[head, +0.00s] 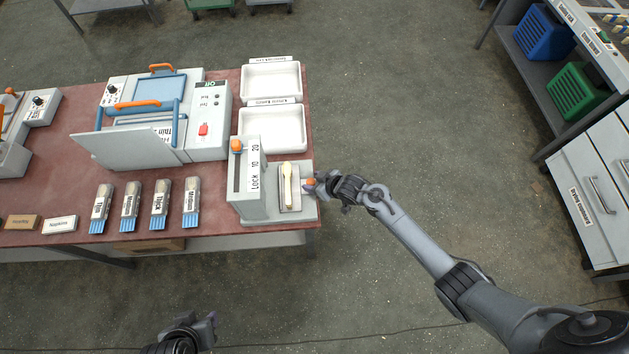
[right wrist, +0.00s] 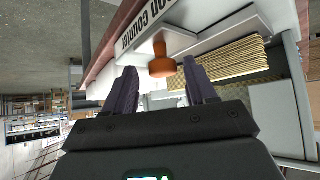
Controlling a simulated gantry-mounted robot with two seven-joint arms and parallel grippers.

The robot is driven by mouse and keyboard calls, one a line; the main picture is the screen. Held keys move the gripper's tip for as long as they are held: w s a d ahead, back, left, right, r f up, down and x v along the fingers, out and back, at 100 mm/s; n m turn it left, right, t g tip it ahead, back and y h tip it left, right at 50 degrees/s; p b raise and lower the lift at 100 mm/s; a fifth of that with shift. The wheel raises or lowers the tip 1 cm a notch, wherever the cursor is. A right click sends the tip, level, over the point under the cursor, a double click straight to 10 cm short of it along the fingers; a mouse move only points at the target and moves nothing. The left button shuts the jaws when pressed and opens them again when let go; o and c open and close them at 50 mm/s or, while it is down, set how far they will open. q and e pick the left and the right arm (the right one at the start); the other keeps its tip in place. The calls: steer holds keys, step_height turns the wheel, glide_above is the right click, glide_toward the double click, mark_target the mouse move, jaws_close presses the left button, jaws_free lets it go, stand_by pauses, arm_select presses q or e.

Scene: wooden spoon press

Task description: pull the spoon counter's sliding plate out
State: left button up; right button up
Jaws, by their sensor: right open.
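The spoon counter (head: 247,205) is a pale grey unit on the right front corner of the red table, with an orange lever knob and a "LOCK 10 20" scale. A light wooden spoon (head: 288,185) shows in its tray area. The sliding plate's orange knob (head: 311,182) sticks out on the right side. My right gripper (head: 318,187) is at this knob. In the right wrist view the orange knob (right wrist: 162,62) lies between and just beyond the open fingertips (right wrist: 163,75), not clasped. My left gripper (head: 205,328) is low in the head view, away from the table; its jaw opening is unclear.
A press (head: 150,140) with blue and orange handles stands behind. Two white trays (head: 271,129) stand behind the counter. Several blue-ended packs (head: 161,205) lie to its left. Stacked wooden pieces (right wrist: 235,57) show beside the knob.

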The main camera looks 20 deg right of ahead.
steer(key=shift+r, duration=0.1)
steer(key=p+v, duration=0.1)
steer(key=v, duration=0.9)
steer(key=shift+s+r, duration=0.2)
steer(key=shift+s, duration=0.05)
steer(key=shift+d, duration=0.15)
